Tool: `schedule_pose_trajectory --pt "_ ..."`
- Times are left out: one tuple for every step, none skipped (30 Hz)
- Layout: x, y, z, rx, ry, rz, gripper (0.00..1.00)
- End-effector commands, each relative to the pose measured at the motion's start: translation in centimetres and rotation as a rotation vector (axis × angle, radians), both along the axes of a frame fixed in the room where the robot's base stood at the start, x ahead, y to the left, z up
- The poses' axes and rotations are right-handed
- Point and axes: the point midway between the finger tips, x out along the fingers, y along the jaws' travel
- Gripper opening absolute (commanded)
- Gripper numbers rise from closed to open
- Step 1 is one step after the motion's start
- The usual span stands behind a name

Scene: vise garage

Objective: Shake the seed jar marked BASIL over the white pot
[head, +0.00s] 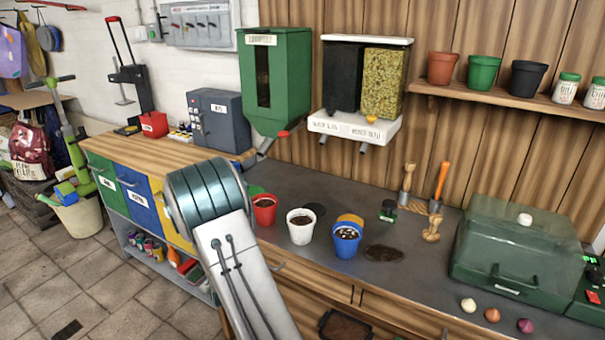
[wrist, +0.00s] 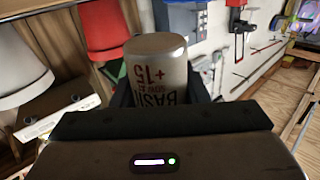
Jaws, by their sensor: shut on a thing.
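The jar (wrist: 158,75) lettered BASIL and +15 is held between the dark fingers of my gripper (wrist: 160,88) in the wrist view. The white pot (head: 300,226) stands on the grey bench in the head view, with dark soil inside. What looks like the same pot (wrist: 20,62) is at the left of the wrist view, apart from the jar. In the head view my arm hides the gripper and jar.
A red pot (head: 265,210) and a blue pot (head: 346,241) flank the white pot. A green hopper (head: 272,85) and a twin dispenser (head: 352,125) hang behind. A dark soil patch (head: 384,253) and a green covered box (head: 515,250) lie to the right.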

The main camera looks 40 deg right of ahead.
Motion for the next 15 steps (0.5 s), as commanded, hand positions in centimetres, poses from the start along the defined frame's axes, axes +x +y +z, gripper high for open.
schedule_pose_trajectory --pt "0.2 -2.4 2.0 -0.015 -0.005 -0.089 0.17" --pt "0.1 -3.8 3.0 -0.023 0.000 -0.142 0.17" --pt "-0.1 -5.7 4.4 -0.036 0.009 -0.214 0.17" --pt "-0.3 -7.0 5.4 -0.044 0.017 -0.267 0.17" --pt "-0.7 -8.4 6.3 -0.053 0.024 -0.318 0.17" --pt "-1.2 -10.1 7.6 -0.064 0.036 -0.384 0.17" --pt "-1.6 -11.4 8.5 -0.073 0.045 -0.431 0.17" --pt "-2.1 -12.6 9.4 -0.079 0.053 -0.476 0.17" --pt "-2.8 -14.1 10.5 -0.089 0.065 -0.534 0.17" --pt "-3.3 -15.1 11.3 -0.096 0.075 -0.571 0.17" --pt "-3.8 -16.0 11.9 -0.102 0.084 -0.605 0.17" --pt "-4.4 -17.1 12.8 -0.111 0.096 -0.645 0.17" --pt "-4.9 -17.8 13.4 -0.116 0.104 -0.671 0.17" --pt "-5.2 -18.4 13.9 -0.120 0.111 -0.693 0.17" --pt "-5.7 -19.0 14.4 -0.125 0.122 -0.716 0.17"
